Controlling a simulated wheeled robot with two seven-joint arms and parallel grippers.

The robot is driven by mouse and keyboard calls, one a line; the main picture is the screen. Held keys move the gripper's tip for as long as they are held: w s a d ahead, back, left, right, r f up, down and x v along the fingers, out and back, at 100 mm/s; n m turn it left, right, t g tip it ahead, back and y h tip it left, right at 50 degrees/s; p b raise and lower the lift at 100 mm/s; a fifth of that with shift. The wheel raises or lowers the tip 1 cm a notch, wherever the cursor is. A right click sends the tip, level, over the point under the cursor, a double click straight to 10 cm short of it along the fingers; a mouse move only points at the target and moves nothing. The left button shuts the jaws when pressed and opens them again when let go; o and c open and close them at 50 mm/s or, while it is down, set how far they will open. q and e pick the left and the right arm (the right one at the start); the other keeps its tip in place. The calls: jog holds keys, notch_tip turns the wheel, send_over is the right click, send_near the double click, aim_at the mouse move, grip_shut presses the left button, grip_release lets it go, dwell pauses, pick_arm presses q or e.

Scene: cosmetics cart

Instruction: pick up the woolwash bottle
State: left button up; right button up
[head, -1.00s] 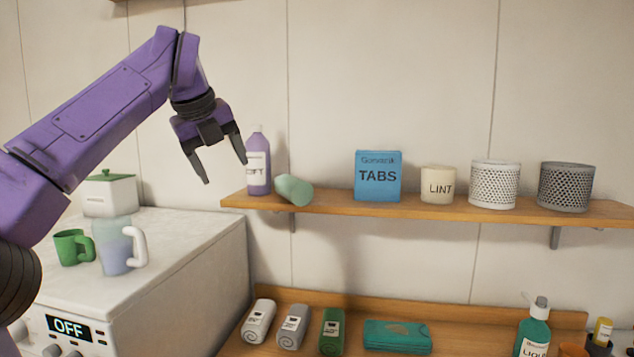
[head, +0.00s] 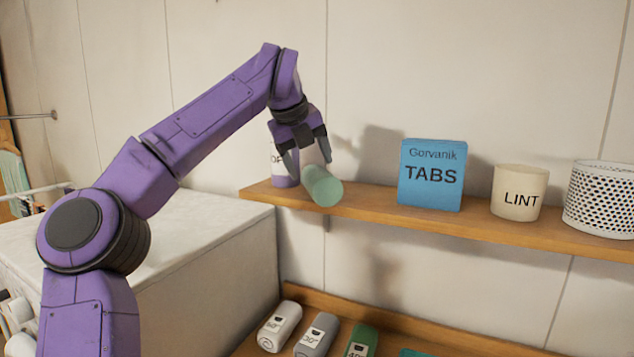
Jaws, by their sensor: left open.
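A pale green cylindrical bottle (head: 323,188) lies on its side on the wooden shelf, its round base facing me. No name can be read on it; I take it for the woolwash bottle. My left gripper (head: 309,164) is open and points down at its far part, with the fingers apart on either side in the picture. I cannot tell whether they touch it. My right gripper is not in view.
On the wooden shelf (head: 480,228), a blue TABS box (head: 431,175), a cream LINT pot (head: 519,193) and a white perforated basket (head: 600,198) stand to the right. A white machine (head: 190,250) is below left. Several rolled items, one grey (head: 317,334), lie on the lower surface.

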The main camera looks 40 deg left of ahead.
aim_at(314, 170)
pick_arm(q)
jog(key=x, duration=0.2)
jog(key=p+x, duration=0.1)
jog(key=x, duration=0.2)
jog(key=shift+w+r, duration=0.2)
jog(key=shift+w, duration=0.1)
jog(key=shift+a+f, duration=0.1)
jog(key=shift+s, duration=0.25)
jog(key=shift+w, duration=0.15)
jog(key=c, duration=1.1)
